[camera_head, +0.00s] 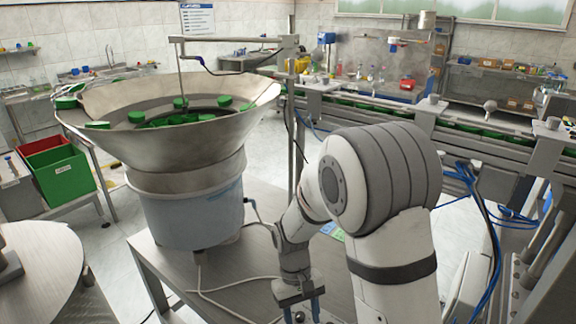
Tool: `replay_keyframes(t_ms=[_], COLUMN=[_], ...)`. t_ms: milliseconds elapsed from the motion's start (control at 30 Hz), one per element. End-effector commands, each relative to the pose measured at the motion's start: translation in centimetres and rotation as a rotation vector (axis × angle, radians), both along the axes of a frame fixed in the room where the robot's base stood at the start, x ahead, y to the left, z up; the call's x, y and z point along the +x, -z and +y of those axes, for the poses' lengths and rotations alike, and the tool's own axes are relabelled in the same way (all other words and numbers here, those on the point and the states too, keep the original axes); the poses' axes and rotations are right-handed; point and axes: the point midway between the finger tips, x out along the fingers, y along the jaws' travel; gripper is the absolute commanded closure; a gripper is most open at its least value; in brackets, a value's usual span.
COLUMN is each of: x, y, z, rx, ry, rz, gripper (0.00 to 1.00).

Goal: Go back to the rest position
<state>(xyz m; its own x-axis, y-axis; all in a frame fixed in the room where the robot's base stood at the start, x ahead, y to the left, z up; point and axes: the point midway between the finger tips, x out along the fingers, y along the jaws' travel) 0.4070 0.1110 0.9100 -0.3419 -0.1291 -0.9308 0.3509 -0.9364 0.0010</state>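My arm (385,190) fills the middle right of the head view, bent over with its wrist hanging down. My gripper (302,310) points down at the bottom edge, above or in front of the metal table (225,280). Its fingertips are small and partly cut off by the frame edge, so I cannot tell how far apart they are. I see no cap held in it. The bowl feeder (190,165) stands to the left of my arm with several green caps (180,119) inside, apart from my gripper.
A conveyor (465,137) carrying green caps runs behind my arm to the right. A metal post (291,120) rises behind the feeder. Blue hoses (490,240) hang at right. Red and green bins (62,170) stand far left. A cable (225,287) lies on the metal table.

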Motion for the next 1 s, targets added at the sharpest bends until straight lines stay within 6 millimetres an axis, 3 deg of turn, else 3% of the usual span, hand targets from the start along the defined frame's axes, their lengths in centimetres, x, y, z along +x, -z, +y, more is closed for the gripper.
replay_keyframes(t_ms=[267, 600, 800, 1000], x=[-1.2, -5.3, -8.2, -10.1], y=[-6.9, -13.9, -16.5, -17.6], z=[-3.5, -8.0, -10.0, -11.0], rx=[0.048, 0.091, 0.105, 0.110], ry=[0.098, 0.229, 0.298, 0.339], rz=[-0.167, -0.400, -0.529, -0.607], gripper=[0.51, 0.51, 0.51, 0.51])
